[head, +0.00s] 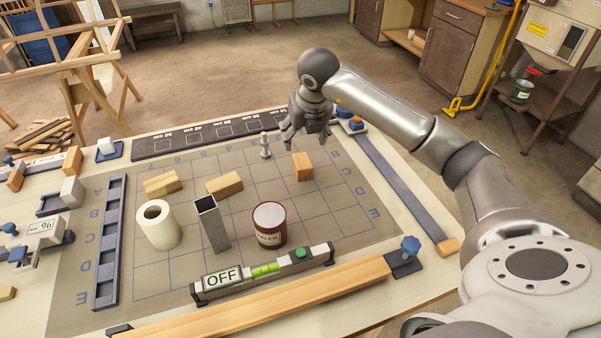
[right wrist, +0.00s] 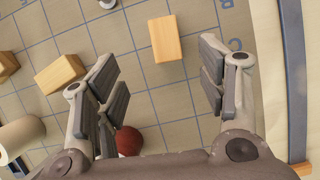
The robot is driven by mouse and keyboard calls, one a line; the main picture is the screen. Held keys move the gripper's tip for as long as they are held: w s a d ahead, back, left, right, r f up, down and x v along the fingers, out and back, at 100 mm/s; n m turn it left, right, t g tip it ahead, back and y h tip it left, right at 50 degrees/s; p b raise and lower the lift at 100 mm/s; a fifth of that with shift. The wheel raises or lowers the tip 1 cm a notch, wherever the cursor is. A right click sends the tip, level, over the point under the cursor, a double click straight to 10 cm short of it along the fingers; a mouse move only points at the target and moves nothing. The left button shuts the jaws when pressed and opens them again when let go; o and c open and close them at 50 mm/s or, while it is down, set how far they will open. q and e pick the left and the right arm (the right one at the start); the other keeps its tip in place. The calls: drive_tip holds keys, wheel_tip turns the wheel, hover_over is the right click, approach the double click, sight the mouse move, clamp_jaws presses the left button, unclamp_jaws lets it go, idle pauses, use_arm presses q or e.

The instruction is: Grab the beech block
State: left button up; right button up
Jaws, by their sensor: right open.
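Three wooden blocks lie on the gridded mat (head: 345,190), and I cannot tell for certain which is the beech block. One orange-brown block (head: 302,166) is at the right; in the right wrist view this block (right wrist: 165,39) lies ahead of the fingers, in the gap's direction. A paler block (head: 224,184) lies in the middle, also in the right wrist view (right wrist: 60,75). Another pale block (head: 161,183) lies further left. My right gripper (head: 306,138) is open and empty, above the mat near the right-hand block, not touching it. My left gripper is out of view.
On the mat stand a white roll (head: 158,226), a grey square tube (head: 211,224), a red can (head: 269,224) and a small grey piece (head: 265,146). A level (head: 262,271) marked OFF lies in front. Mat squares right of the can are clear.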

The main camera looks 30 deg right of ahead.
sight(302, 161)
drive_tip(key=x, duration=0.5)
drive_tip(key=b+x, duration=0.1)
drive_tip(key=x, duration=0.2)
drive_tip(key=shift+s+a+f, duration=0.1)
drive_tip(key=shift+s+f, duration=0.1)
drive_tip(key=shift+s, duration=0.15)
drive_tip(key=x, duration=0.1)
drive_tip(key=p+x, duration=0.1)
drive_tip(key=x, duration=0.3)
drive_tip(key=shift+s+d+p, duration=0.3)
drive_tip(key=shift+w+f, duration=0.1)
drive_tip(key=shift+f, duration=0.15)
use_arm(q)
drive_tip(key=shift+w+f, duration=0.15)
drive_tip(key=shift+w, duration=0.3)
use_arm(e)
drive_tip(key=shift+r, duration=0.1)
drive_tip(key=c, duration=1.1)
